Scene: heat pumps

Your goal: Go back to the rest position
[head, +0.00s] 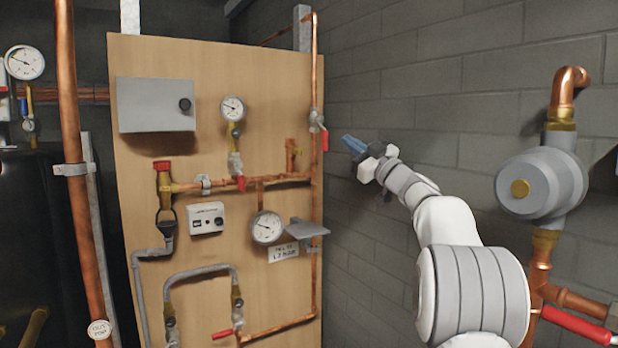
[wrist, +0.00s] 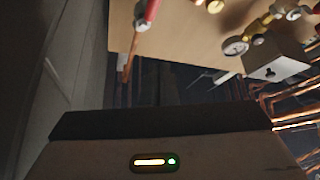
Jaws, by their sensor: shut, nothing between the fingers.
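My gripper (head: 353,144) is in the head view, right of the wooden board and in front of the grey block wall. Its blue fingers are shut with nothing between them and point up and to the left. It is apart from the board and touches nothing that I can see. My white and grey arm reaches up to it from the lower right. In the wrist view the fingers do not show clearly.
The wooden board (head: 215,75) carries a grey box (head: 155,105), gauges (head: 267,228), copper pipes and red-handled valves. A grey shelf-like plate (head: 307,229) juts from its right edge. A grey pump (head: 541,184) on a copper pipe stands right of my arm.

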